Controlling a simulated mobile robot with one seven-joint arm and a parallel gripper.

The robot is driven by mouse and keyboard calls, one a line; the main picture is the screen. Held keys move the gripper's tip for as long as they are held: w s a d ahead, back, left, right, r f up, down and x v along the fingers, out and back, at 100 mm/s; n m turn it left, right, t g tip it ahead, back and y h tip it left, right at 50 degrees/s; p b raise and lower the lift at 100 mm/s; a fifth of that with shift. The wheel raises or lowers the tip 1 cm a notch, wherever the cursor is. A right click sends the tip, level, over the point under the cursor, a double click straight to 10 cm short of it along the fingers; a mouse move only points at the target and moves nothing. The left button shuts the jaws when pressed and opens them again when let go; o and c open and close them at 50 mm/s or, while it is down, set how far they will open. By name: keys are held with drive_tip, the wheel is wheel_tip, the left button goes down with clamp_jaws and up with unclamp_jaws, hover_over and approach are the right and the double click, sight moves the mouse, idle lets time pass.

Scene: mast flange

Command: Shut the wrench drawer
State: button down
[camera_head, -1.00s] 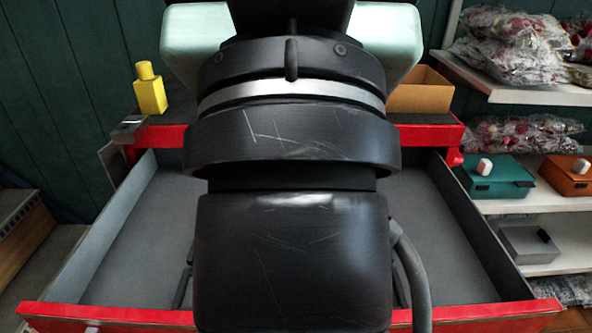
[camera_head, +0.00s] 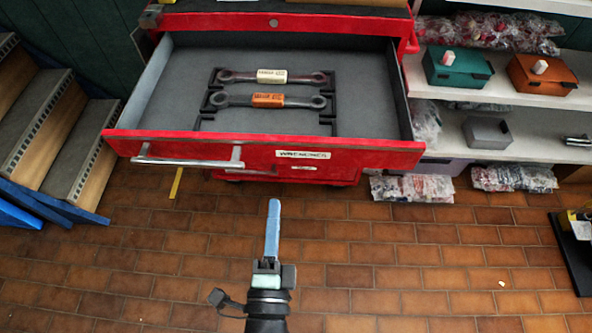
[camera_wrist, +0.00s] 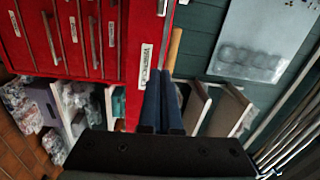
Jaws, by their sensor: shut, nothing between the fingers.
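The wrench drawer (camera_head: 130,148) stands pulled out of the red tool cabinet in the head view, its front marked with a "WRENCHES" label (camera_head: 303,154). A chrome handle (camera_head: 190,161) is on the left half of the front. Inside, two wrenches (camera_head: 236,76) (camera_head: 238,99) lie in a black holder, with an empty slot below them. My gripper (camera_head: 273,204) has its blue fingers together, empty, in front of and below the drawer front, apart from it in the picture. In the wrist view the fingers (camera_wrist: 163,75) show near the label (camera_wrist: 145,63); contact cannot be told.
White shelves (camera_head: 460,110) with a green case (camera_head: 456,67), an orange case (camera_head: 542,74) and bagged goods stand at the right. Wooden steps (camera_head: 60,140) stand at the left. The tiled floor (camera_head: 400,250) before the cabinet is mostly clear.

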sight(284, 153)
drive_tip(key=shift+m+g, duration=0.3)
drive_tip(key=shift+m, duration=0.2)
drive_tip(key=w, duration=0.3)
drive_tip(key=w+f+p, duration=0.1)
drive_tip(key=w, duration=0.3)
drive_tip(key=w+f+p, duration=0.1)
drive_tip(key=w, duration=0.3)
drive_tip(key=shift+w+d, duration=0.2)
drive_tip(key=shift+d, duration=0.15)
